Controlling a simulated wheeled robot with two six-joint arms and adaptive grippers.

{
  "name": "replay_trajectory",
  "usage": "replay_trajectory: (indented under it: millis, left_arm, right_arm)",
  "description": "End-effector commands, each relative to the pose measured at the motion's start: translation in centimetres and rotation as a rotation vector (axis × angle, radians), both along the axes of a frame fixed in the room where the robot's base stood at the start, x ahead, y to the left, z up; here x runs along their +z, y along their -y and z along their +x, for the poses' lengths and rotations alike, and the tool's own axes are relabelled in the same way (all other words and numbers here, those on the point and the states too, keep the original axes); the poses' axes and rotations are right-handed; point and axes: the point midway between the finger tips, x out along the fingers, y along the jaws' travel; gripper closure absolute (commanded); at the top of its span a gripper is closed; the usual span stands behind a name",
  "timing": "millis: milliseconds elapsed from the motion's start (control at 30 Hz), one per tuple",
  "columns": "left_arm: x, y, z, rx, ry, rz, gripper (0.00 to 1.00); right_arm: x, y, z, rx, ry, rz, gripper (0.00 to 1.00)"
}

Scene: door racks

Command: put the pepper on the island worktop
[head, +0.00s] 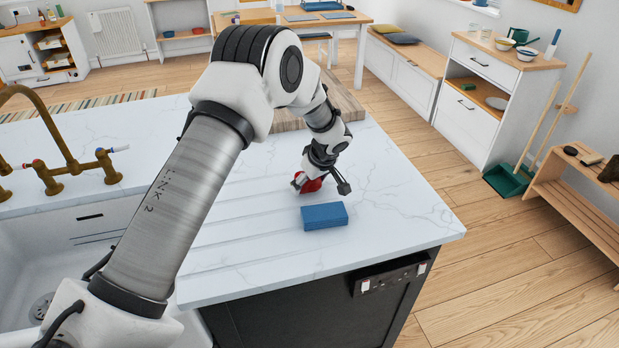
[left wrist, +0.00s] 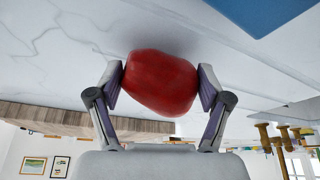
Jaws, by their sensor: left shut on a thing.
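The red pepper (left wrist: 160,83) is between the two fingers of my left gripper (left wrist: 161,88) in the left wrist view, with a pad pressed on each side. In the head view the pepper (head: 311,184) is partly hidden by my left gripper (head: 320,184). It is at or just above the white marbled island worktop (head: 400,205); I cannot tell whether it touches. My right gripper is not in view.
A blue box (head: 324,216) lies on the worktop close in front of the pepper. A wooden board (head: 345,103) is behind my left arm. A sink (head: 30,250) and brass tap (head: 60,150) are at the left. The worktop's right side is clear.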

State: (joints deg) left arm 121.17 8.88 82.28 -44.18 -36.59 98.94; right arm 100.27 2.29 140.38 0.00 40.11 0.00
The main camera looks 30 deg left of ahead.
Motion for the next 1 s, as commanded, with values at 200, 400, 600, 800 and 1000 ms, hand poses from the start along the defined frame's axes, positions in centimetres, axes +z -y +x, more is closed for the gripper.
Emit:
replay_trajectory:
  millis: [200,400,600,800,1000]
  left_arm:
    - [-0.4,0.0,0.0,0.000,0.002,0.000,0.56]
    - [-0.7,0.0,0.0,0.000,0.002,0.000,0.15]
    - [-0.7,0.0,0.0,0.000,0.002,0.000,0.00]
    - [-0.5,0.1,0.0,0.000,0.002,0.000,0.00]
    - [1.6,0.9,-0.1,-0.003,0.007,0.001,0.00]
  right_arm:
    - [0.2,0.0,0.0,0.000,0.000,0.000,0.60]
    - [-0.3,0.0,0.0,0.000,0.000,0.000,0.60]
    - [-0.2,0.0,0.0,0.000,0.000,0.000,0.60]
    - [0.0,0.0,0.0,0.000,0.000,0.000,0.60]
    - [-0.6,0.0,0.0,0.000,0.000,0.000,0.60]
